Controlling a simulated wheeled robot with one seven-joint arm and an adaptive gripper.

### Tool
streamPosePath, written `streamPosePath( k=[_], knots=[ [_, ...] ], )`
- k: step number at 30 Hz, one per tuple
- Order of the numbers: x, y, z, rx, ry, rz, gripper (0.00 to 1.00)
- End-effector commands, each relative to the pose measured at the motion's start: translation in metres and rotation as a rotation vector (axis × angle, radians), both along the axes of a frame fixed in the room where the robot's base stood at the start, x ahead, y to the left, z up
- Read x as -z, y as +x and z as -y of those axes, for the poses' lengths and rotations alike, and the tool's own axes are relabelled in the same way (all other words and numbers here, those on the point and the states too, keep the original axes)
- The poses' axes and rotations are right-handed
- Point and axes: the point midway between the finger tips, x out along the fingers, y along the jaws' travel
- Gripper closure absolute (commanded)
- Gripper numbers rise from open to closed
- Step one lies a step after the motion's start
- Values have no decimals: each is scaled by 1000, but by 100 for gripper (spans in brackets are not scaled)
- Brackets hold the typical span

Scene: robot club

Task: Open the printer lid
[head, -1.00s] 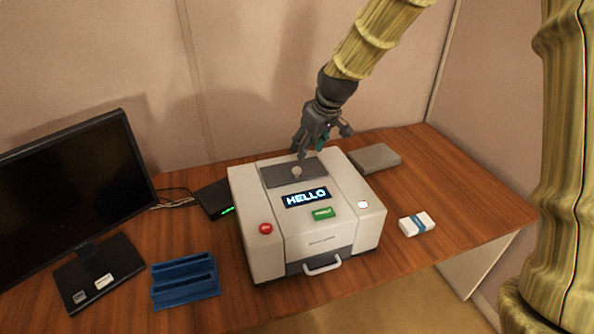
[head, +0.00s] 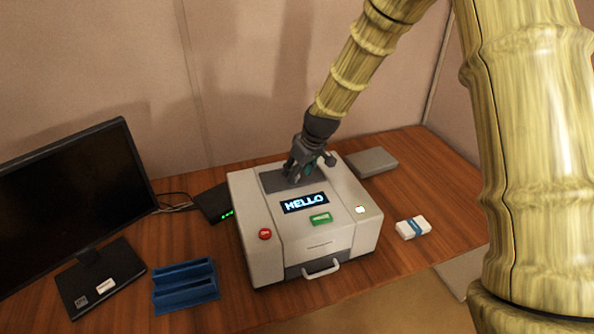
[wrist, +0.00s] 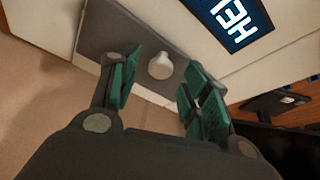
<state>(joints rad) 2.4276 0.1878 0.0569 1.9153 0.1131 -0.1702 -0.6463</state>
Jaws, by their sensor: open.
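The printer (head: 262,222) is a white box on the desk with a lit HELLO display (head: 305,203), which also shows in part in the wrist view (wrist: 235,18). A dark grey lid panel (head: 270,182) lies flat at the back of its top. The panel (wrist: 110,30) carries a pale round knob (wrist: 161,65) in the wrist view. My gripper (wrist: 160,85) is open, with its green-padded fingers on either side of the knob; I cannot tell whether they touch it. In the head view my gripper (head: 297,180) is over the panel and hides the knob.
A monitor (head: 70,200) and a blue tray (head: 185,284) stand left of the printer. A black box (head: 213,203) with cables is behind it. A grey box (head: 372,162) and a white pack with a blue band (head: 413,228) lie to the right.

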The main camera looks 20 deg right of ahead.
Motion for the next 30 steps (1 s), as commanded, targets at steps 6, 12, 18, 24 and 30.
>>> streamPosePath(
  k=[6,12,18,24,30],
  knots=[
    [11,4,-2,0,0,-1,53],
    [13,5,-2,0,-1,0,53],
    [13,4,-2,0,0,0,62],
    [13,4,-2,0,0,0,99],
    [12,5,-2,-1,-1,-1,100]
  ],
)
